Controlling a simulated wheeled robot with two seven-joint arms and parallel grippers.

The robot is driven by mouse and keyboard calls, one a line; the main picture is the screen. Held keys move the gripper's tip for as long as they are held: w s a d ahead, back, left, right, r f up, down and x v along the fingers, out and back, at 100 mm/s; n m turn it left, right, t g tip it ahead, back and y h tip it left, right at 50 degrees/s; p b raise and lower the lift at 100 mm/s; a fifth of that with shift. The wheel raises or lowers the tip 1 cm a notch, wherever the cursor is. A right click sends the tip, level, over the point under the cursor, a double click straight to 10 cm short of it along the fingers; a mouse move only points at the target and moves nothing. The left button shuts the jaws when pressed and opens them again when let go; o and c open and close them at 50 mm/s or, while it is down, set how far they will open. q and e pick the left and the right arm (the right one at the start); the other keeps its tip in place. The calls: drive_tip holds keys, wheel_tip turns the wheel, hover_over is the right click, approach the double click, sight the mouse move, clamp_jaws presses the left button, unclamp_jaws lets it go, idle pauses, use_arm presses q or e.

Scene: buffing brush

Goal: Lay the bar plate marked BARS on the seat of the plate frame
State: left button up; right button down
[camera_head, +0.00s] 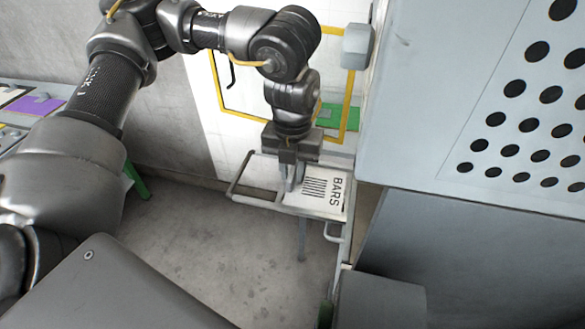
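The bar plate (328,194), a pale plate with black bars and the word BARS, lies roughly flat at the right part of the plate frame (258,203). The frame is a grey tubular stand with a rail at its left side. My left gripper (292,187) points down at the left edge of the plate, its fingers at or touching that edge. The fingers look close together, but whether they grip the plate is too small to tell. The seat under the plate is mostly hidden, so I cannot tell whether the plate rests fully on it. My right gripper is not in view.
A large grey cabinet (450,130) with a perforated panel stands close on the right of the frame. A yellow outline (214,80) marks the white wall panel behind. A bench with a purple item (36,105) is at far left. Concrete floor (210,240) is open at front left.

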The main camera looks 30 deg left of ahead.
use_arm(q)
drive_tip(key=shift+o, duration=1.2)
wheel_tip(320, 180, up, 11)
drive_tip(key=shift+b, duration=0.4)
drive_tip(key=shift+f, duration=0.1)
